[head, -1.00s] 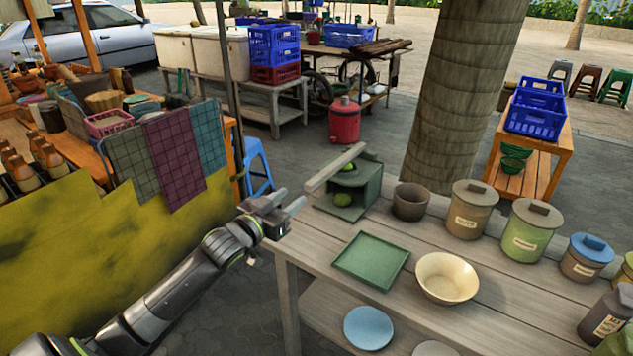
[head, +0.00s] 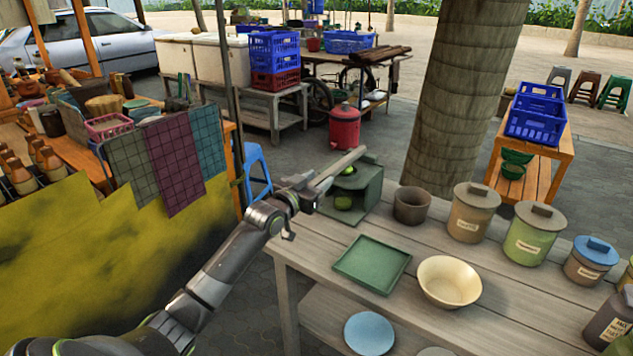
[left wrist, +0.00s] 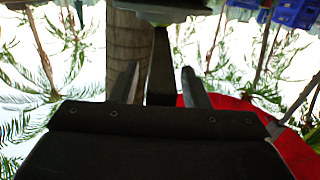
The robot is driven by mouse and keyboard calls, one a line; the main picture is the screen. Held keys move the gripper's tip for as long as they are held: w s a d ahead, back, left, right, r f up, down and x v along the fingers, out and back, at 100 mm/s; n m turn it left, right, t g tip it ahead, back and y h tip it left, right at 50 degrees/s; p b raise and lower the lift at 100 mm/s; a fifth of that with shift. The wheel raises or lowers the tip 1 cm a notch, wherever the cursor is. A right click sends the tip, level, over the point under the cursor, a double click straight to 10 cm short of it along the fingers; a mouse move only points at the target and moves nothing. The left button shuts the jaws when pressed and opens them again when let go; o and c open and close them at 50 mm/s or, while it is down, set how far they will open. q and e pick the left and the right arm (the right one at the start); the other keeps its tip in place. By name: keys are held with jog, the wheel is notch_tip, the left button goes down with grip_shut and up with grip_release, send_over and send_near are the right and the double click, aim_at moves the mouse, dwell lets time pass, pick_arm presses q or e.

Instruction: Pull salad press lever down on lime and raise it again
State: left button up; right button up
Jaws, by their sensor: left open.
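The green salad press (head: 366,190) stands on the wooden table near its far left corner. Its long grey lever (head: 343,167) slants out to the left and toward me, raised above the base. One green lime (head: 343,202) sits low inside the press, and another green round shape (head: 348,170) shows near the top, partly hidden by the lever. My left gripper (head: 318,186) is at the lever's free end. In the left wrist view the open fingers (left wrist: 160,88) stand on either side of the lever (left wrist: 160,65), with gaps showing on both sides. My right gripper is out of view.
A green square tray (head: 372,264), a cream bowl (head: 449,282) and a dark brown pot (head: 411,205) stand on the table (head: 320,240). Several lidded jars line the right side. A blue plate (head: 369,333) lies on the lower shelf.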

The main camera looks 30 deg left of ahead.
pick_arm(q)
grip_shut()
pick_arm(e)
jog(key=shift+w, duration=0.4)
